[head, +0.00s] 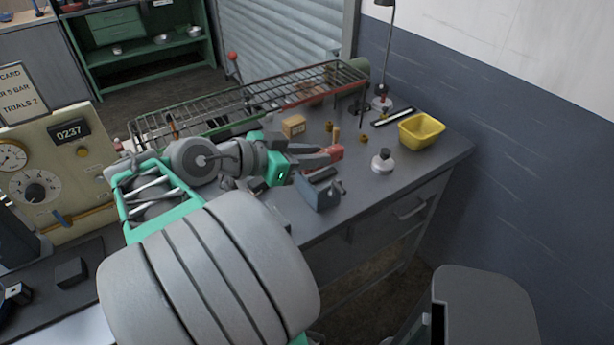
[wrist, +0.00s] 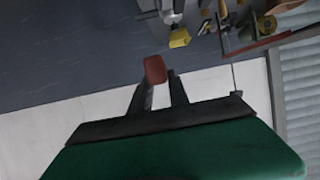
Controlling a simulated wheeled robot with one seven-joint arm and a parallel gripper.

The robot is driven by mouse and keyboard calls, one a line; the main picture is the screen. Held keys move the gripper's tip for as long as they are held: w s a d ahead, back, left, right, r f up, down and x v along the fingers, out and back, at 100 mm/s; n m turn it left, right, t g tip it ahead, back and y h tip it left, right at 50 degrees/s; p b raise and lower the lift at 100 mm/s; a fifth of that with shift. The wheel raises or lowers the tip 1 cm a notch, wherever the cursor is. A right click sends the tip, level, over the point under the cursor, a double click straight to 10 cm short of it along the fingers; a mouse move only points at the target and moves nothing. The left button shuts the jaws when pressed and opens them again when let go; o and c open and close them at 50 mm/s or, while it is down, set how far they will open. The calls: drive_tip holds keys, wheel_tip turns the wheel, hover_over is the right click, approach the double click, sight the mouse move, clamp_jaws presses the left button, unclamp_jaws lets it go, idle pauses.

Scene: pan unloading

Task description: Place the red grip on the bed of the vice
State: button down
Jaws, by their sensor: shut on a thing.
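The red grip (head: 337,152) is a small red block at the tips of my gripper (head: 325,156). My gripper is shut on it, with dark fingers pointing right over the bench. In the wrist view the red grip (wrist: 155,69) shows at the fingertips (wrist: 162,85). The blue-grey vice (head: 319,193) stands near the bench's front edge, just below the grip in the head picture. The gap in height between grip and vice is hard to judge. The vice's bed is not clear to see from here.
A yellow bin (head: 421,131) and a white-and-dark round item (head: 382,161) stand on the grey bench (head: 405,178) to the right. A small tan box (head: 293,126) and a long wire rack (head: 240,104) lie behind my arm. A lamp (head: 385,60) stands at the back.

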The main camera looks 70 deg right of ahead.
drive_tip(key=w+d+f, duration=0.1)
drive_tip(key=d+f, duration=0.1)
drive_tip(key=d, duration=0.1)
drive_tip(key=w+d+f+p, duration=0.1)
drive_tip(key=d+f, duration=0.2)
drive_tip(key=w+d+f, duration=0.1)
drive_tip(key=d+f, duration=0.2)
drive_tip(key=d, duration=0.1)
drive_tip(key=shift+w+d+f+p, duration=0.1)
drive_tip(key=shift+f+p, duration=0.15)
drive_tip(key=shift+p, duration=0.15)
wheel_tip(320, 180, down, 3)
drive_tip(key=c, duration=1.3)
unclamp_jaws()
drive_tip(key=shift+o, duration=0.2)
drive_tip(key=shift+r, duration=0.1)
